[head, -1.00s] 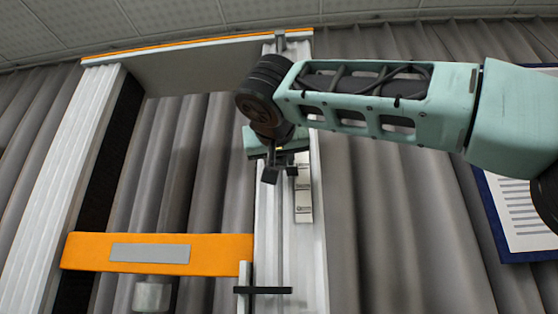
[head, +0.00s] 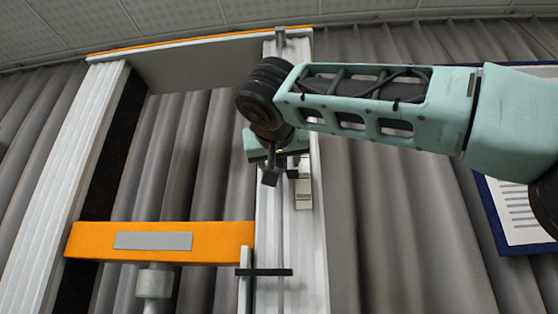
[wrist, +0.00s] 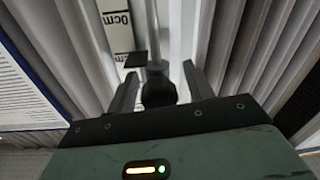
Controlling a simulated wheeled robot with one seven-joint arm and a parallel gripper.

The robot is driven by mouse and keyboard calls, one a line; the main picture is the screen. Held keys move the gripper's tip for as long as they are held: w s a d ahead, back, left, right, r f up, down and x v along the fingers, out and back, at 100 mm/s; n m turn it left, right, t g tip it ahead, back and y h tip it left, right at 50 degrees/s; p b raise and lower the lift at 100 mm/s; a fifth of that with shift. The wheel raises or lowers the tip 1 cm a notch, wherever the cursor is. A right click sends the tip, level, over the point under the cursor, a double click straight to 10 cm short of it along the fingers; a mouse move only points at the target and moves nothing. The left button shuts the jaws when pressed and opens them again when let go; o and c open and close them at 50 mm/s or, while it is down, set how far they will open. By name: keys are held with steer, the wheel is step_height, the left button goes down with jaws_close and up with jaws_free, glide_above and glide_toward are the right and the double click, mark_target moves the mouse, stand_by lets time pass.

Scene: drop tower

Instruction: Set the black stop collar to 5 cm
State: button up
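In the wrist view a black round knob (wrist: 158,91) stands on the rod between my gripper's two fingers (wrist: 161,82), with a black flag (wrist: 136,60) beside it toward the scale. They seem to be the stop collar. The fingers stand apart, with gaps seeming to show on both sides of the knob. In the head view my gripper (head: 281,175) is at the upper part of the tower's right column (head: 312,250), in front of the rod, and hides the collar. The white scale (head: 304,197) shows just below it; in the wrist view "0cm" is partly readable (wrist: 117,20).
An orange crosshead (head: 90,242) with a grey weight (head: 154,283) hangs lower left. A black crossbar (head: 264,272) crosses the rod below my gripper. A clipboard (head: 520,215) hangs at right. Grey curtains (head: 390,220) are behind; the space between column and clipboard is clear.

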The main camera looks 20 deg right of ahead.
steer(key=shift+s, duration=0.1)
steer(key=b+v, duration=0.2)
steer(key=v, duration=1.5)
steer(key=shift+b, duration=0.3)
steer(key=shift+s, duration=0.1)
steer(key=w+a+f+n+g+y, duration=0.2)
steer(key=a+f+n, duration=0.15)
steer(key=f, duration=0.65)
steer(key=w+a+f+n+g+y, duration=0.1)
steer(key=w+a+f+n+y, duration=0.2)
steer(key=f, duration=0.7)
steer(key=w+a+f+n+g+y, duration=0.1)
steer(key=w+a+f+n+g, duration=0.3)
steer(key=f, duration=0.7)
steer(key=s+d+f+g+y, duration=0.1)
steer(key=s+d+f+g, duration=0.4)
steer(key=f, duration=0.6)
steer(key=s+d+f+n+g+y, duration=0.1)
steer(key=s+d+f, duration=0.1)
steer(key=s+f, duration=0.7)
steer(key=s+d+f+g+y, duration=0.1)
steer(key=s+d+f+g, duration=0.25)
steer(key=f, duration=0.95)
step_height(320, 180, up, 9)
steer(key=p, duration=0.9)
steer(key=shift+s+d+p, duration=0.25)
steer(key=shift+s+p, duration=0.1)
steer(key=shift+s, duration=0.1)
